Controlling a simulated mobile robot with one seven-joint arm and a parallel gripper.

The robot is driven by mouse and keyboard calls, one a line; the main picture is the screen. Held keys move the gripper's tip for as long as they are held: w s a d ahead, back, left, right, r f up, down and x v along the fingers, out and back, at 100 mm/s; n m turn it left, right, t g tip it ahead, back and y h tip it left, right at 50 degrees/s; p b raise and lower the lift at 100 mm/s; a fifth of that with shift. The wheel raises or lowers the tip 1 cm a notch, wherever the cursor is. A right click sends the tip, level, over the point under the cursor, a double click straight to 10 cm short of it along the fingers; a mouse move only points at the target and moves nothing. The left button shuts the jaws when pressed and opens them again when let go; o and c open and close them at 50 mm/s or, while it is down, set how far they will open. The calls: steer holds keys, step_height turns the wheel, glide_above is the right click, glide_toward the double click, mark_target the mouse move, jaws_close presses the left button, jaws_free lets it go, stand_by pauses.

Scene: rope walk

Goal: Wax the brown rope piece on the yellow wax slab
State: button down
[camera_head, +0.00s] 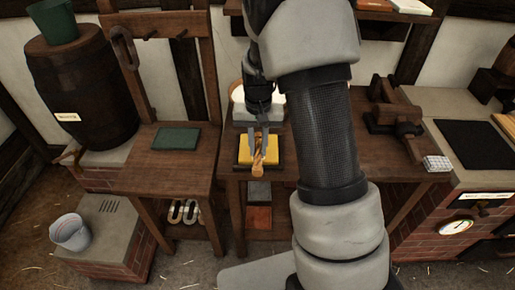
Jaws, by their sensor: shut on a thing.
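The yellow wax slab (245,149) lies in a dark holder on the wooden bench at picture centre. My gripper (261,148) points down over the slab's right part and is shut on the brown rope piece (258,166). My arm hides the bench to the right of the slab.
A white rounded thing (239,101) stands behind the slab. A dark green mat (176,138) lies on the left table. A wooden clamp-like device (396,112) and a small white block (437,163) stand on the bench's right. A bucket (70,233) stands at lower left.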

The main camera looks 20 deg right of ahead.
mark_target(258, 150)
steer(key=shift+r+p, duration=0.85)
steer(key=shift+r, duration=0.7)
steer(key=shift+f, duration=0.1)
